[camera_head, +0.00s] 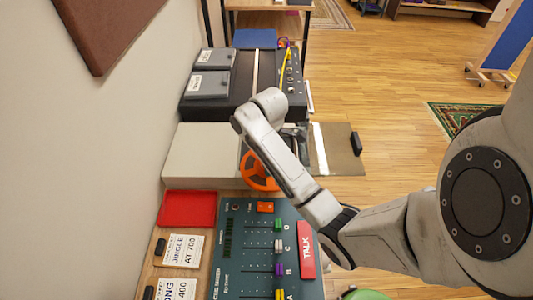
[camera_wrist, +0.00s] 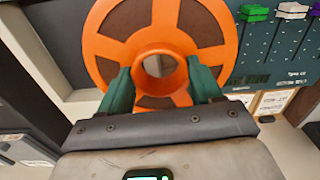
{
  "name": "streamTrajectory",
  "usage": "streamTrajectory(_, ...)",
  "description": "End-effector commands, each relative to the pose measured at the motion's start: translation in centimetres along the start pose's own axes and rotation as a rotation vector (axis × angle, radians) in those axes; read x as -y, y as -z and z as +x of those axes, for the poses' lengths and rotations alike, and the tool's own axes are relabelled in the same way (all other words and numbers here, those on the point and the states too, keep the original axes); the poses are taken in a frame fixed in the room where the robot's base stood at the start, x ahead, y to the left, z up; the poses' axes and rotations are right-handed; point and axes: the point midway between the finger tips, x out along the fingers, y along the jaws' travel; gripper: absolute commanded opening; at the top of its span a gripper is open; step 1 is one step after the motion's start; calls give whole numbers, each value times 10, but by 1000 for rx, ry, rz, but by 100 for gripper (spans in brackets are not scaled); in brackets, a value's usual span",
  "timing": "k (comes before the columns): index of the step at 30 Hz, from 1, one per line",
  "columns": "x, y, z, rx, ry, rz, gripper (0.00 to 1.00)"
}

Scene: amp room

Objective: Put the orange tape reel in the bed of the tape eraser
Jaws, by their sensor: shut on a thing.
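The orange tape reel (camera_head: 251,176) shows in the head view, partly hidden behind my arm, over the near right part of a pale box. In the wrist view the reel (camera_wrist: 204,22) faces me, with a round hub, spokes and dark gaps. My gripper (camera_wrist: 161,80) has its green fingers on either side of the hub and is shut on the reel. In the head view my arm hides the gripper. The pale box (camera_head: 200,155) may be the tape eraser; I cannot tell surely, and no bed shows clearly.
A mixing console (camera_head: 242,255) with coloured faders and a red TALK button (camera_head: 306,250) is in front. A red tray (camera_head: 187,208) and label cards (camera_head: 182,250) lie left of it. A dark machine (camera_head: 215,105) stands behind the pale box. A taupe panel (camera_head: 340,155) lies to the right.

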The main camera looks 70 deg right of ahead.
Motion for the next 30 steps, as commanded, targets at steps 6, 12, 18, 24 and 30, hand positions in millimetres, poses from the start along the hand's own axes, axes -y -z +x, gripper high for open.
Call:
streamTrajectory(6,-22,-66,-20,-2,-2,-97,20)
streamTrajectory(12,-33,-76,-15,0,-2,-131,20)
streamTrajectory(18,-59,-58,2,1,-4,-133,20)
streamTrajectory(24,-89,-38,11,2,-2,-132,20)
streamTrajectory(30,-113,-22,33,1,1,-130,20)
